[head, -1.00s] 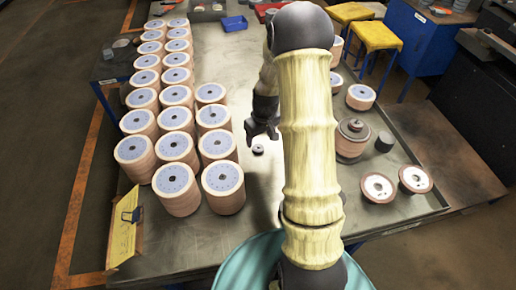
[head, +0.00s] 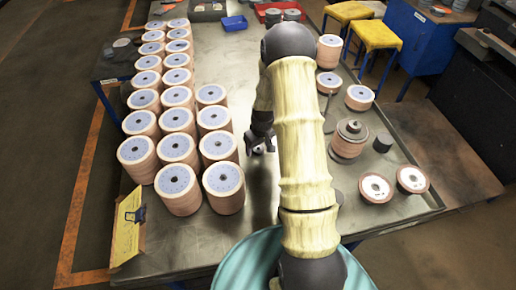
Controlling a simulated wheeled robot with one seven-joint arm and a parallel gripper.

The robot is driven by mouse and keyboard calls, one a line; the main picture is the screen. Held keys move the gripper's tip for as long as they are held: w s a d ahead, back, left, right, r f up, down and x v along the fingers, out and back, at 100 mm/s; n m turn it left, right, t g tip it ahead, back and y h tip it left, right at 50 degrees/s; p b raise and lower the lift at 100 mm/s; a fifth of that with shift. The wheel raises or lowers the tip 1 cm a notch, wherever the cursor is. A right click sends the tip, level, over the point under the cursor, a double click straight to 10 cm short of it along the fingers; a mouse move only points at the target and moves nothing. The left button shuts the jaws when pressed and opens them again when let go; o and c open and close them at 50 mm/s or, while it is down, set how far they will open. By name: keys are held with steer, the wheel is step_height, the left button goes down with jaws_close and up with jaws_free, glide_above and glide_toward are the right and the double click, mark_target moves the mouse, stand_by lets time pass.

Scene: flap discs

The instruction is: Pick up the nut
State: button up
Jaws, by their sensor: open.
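The nut (head: 259,150) is a small dark piece on the bare metal table top, right of the stacks of flap discs. My gripper (head: 259,148) is directly over it, pointing down, with its fingers apart around or just above the nut. The fingers partly hide the nut. I cannot tell whether they touch it.
Tall stacks of flap discs (head: 223,185) stand close on the left of my gripper. More discs (head: 375,188) and a dark cylinder (head: 382,141) are on the right of the metal table (head: 190,247).

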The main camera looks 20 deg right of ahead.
steer(key=shift+f, duration=0.2)
stand_by(0.4)
steer(key=c, duration=1.1)
steer(key=shift+r, duration=0.15)
step_height(320, 180, up, 10)
steer(key=shift+f+b, duration=0.1)
steer(key=shift+b, duration=0.95)
